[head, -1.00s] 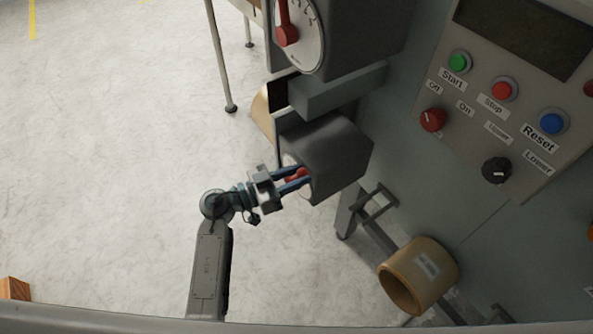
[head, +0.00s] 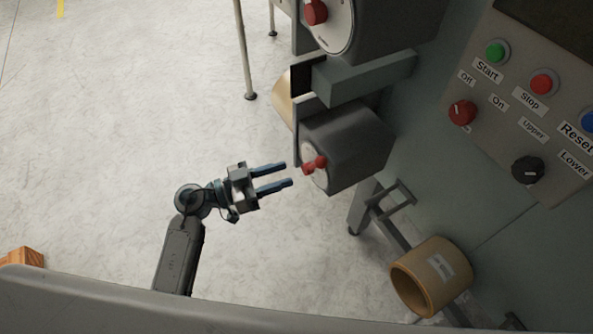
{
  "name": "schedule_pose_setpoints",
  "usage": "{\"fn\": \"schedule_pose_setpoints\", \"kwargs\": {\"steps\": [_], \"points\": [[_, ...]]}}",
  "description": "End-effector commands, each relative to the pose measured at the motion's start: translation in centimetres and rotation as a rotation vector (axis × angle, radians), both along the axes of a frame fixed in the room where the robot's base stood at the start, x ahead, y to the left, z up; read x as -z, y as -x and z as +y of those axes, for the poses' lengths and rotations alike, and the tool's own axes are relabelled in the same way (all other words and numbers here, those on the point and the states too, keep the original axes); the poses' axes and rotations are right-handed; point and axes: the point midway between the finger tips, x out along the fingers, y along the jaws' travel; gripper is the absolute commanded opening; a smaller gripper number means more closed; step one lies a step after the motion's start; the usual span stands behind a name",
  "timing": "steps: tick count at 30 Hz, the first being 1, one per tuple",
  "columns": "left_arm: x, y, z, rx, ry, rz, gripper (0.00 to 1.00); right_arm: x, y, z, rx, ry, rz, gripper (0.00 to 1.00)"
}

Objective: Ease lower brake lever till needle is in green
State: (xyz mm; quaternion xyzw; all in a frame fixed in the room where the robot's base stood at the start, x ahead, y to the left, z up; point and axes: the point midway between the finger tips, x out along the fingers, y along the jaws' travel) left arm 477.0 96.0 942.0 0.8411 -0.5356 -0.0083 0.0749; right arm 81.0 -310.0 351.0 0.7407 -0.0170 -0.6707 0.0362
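The lower brake unit is a dark grey box (head: 350,145) on the machine's side, with a red lever (head: 315,164) on its round face. The upper brake unit above it has a white dial (head: 338,22) and a red lever (head: 315,12), cut by the top edge. No needle or green band can be made out on the lower face. My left gripper (head: 289,174) is open and empty, just left of the lower red lever, with a small gap between. My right gripper is not in view.
The control panel (head: 480,130) with buttons and knobs is at the right. A tan tape roll (head: 432,277) hangs at the lower right, below the brake unit. A wooden block (head: 25,257) is at the lower left. The floor left of my arm is clear.

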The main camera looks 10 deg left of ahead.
Motion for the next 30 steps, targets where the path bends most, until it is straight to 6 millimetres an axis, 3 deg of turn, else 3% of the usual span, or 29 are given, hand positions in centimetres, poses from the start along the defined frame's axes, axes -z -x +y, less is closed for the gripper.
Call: {"fn": "schedule_pose_setpoints", "kwargs": {"steps": [9,30], "points": [[0.2,0.9,2.0,0.0,0.0,0.001,0.38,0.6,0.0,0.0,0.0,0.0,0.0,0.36],[0.2,0.9,2.0,0.0,0.0,0.001,0.38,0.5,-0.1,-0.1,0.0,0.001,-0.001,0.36]]}}
